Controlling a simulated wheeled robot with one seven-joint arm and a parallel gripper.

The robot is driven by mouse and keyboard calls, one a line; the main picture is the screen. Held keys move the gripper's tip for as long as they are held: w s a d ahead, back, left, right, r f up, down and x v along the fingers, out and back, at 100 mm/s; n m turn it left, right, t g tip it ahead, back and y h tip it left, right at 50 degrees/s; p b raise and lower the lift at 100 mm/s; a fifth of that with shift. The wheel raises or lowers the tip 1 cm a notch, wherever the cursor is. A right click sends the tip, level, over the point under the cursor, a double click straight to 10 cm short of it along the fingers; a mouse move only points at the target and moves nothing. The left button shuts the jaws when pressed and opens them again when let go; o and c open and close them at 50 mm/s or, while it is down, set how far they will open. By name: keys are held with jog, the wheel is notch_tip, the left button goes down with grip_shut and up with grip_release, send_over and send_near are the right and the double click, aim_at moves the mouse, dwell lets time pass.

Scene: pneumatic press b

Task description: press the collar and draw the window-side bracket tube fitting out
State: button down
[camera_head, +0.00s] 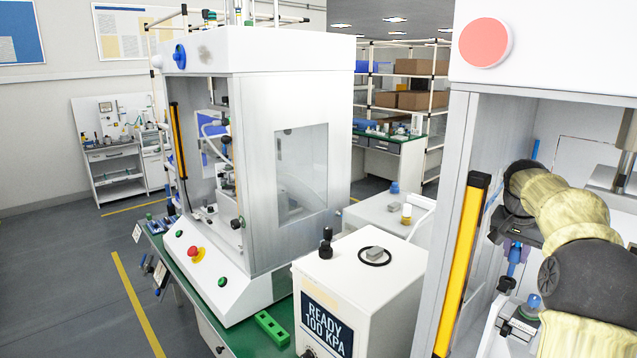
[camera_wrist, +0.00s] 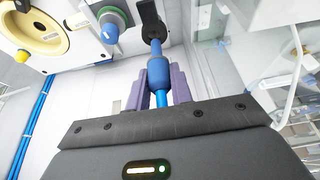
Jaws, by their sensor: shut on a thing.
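My gripper (camera_wrist: 161,92) has two purple fingers, shut on either side of a blue tube fitting (camera_wrist: 160,72) in the wrist view. A thinner blue stem leads up from the fitting to a dark collar-like part (camera_wrist: 153,30) at the top edge. The stem meets this part, but I cannot tell whether it is seated in it. The lower end of the fitting is hidden behind my gripper body. In the head view, my gripper (camera_head: 514,256) is inside the right-hand press, and my arm hides much of that space.
A second blue-grey fitting with a green ring (camera_wrist: 109,28) stands close to the left in the wrist view. A cream round part (camera_wrist: 35,28) is further left, and blue tubes (camera_wrist: 38,112) run along the wall. The orange-edged press post (camera_head: 463,262) bounds the opening.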

jog(key=shift+r+p, duration=1.8)
jog(key=shift+r, duration=0.15)
jog(key=shift+f, duration=0.15)
